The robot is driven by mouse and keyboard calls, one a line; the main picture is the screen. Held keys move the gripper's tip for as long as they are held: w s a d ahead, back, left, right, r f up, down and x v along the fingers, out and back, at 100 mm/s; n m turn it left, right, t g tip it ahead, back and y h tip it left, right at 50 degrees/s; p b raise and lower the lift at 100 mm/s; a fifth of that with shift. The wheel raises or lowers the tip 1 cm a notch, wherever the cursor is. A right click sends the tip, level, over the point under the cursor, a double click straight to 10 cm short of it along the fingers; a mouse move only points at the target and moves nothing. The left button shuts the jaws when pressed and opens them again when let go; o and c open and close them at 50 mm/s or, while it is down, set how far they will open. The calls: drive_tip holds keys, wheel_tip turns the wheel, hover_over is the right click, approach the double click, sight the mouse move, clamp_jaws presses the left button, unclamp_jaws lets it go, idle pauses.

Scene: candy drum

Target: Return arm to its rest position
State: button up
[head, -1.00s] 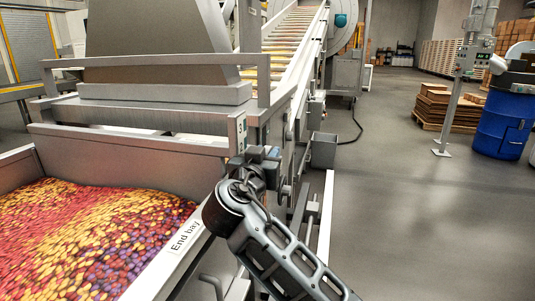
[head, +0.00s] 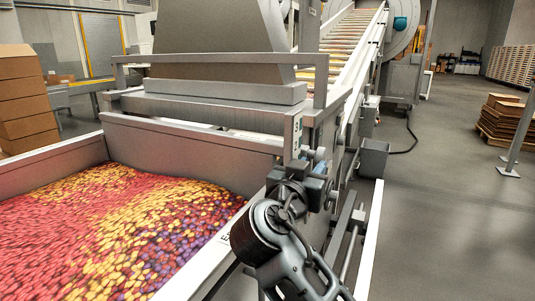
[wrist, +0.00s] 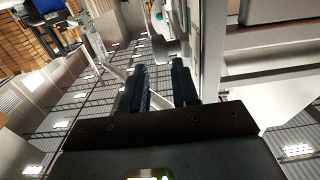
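My arm (head: 290,255) reaches up from the lower right in the head view, beside the right rim of the candy bin. My gripper (head: 318,163) is at its far end, small and partly hidden by the wrist, near the numbered corner post. In the wrist view the two dark fingers (wrist: 158,68) stand apart with a gap between them. Nothing shows between them, so the gripper is open and empty. The wrist view is tilted and shows ceiling-like panels and lights behind the fingers.
A bin (head: 195,142) full of red, yellow and purple candies (head: 125,230) fills the lower left. A hopper (head: 220,40) and conveyor (head: 350,35) rise behind it. Cardboard boxes (head: 20,95) stand at left; flat cardboard is stacked (head: 503,118) at right. The right-hand floor is open.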

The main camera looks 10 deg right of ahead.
drive_tip(key=s+a+f+n+y, duration=0.25)
drive_tip(key=s+f, duration=0.25)
drive_tip(key=f, duration=0.3)
drive_tip(key=s+a+f+n+y, duration=0.2)
drive_tip(key=s+f+y, duration=0.25)
drive_tip(key=f, duration=0.45)
drive_tip(key=s+f+n+g+y, duration=0.1)
drive_tip(key=s+f+y, duration=0.1)
drive_tip(key=s+f, duration=0.35)
drive_tip(key=s+f+y, duration=0.1)
drive_tip(key=s+f, duration=0.1)
drive_tip(key=s, duration=0.6)
drive_tip(key=s+d+y, duration=0.1)
drive_tip(key=s+d, duration=0.2)
drive_tip(key=s, duration=1.2)
drive_tip(key=s+d+r+n, duration=0.1)
drive_tip(key=s+d+r, duration=0.2)
drive_tip(key=s, duration=0.3)
drive_tip(key=s+d+r+t, duration=0.1)
drive_tip(key=s+d+r, duration=0.2)
drive_tip(key=s+r, duration=0.3)
drive_tip(key=shift+s+n+p, duration=0.35)
drive_tip(key=shift+p, duration=0.1)
